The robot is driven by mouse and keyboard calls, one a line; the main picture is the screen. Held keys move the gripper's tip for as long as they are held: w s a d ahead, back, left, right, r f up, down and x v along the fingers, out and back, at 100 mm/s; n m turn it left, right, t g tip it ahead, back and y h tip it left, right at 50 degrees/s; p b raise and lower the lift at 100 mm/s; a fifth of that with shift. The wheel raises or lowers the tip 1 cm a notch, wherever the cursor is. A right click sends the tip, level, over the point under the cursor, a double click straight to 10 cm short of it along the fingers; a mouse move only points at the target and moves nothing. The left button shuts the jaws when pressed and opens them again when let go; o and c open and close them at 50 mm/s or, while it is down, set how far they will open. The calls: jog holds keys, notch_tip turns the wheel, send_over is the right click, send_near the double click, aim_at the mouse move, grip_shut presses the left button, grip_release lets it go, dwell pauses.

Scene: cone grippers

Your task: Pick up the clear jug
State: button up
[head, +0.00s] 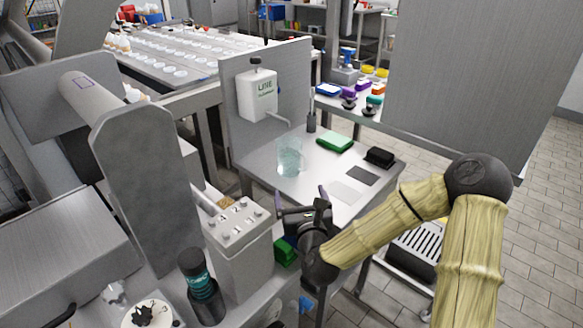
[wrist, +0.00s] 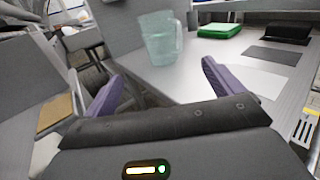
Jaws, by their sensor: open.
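The clear jug (head: 290,157) stands upright on a steel table (head: 310,193), near its left side. It has a pale greenish tint and a handle. In the wrist view the jug (wrist: 158,40) is ahead of my gripper, slightly above the middle of the gap, with its handle on the right. My gripper (head: 302,193) is at the table's near edge, in front of the jug and apart from it. Its two purple fingers (wrist: 158,85) are spread open with nothing between them.
A green cloth pad (head: 335,142), a black block (head: 379,157) and flat grey and white sheets (head: 360,174) lie right of the jug. A white dispenser (head: 257,95) hangs on the panel behind it. A steel box with knobs (head: 238,235) stands left of my gripper.

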aim_at(290, 165)
jog(key=shift+s+a+f, duration=0.1)
jog(key=shift+s, duration=0.1)
jog(key=x, duration=1.2)
jog(key=shift+w, duration=0.25)
jog(key=shift+w+a+b, duration=0.2)
jog(key=shift+w+b, duration=0.1)
jog(key=shift+w, duration=0.2)
jog(key=x, duration=0.4)
jog(key=shift+d, duration=0.1)
jog(key=shift+c, duration=0.3)
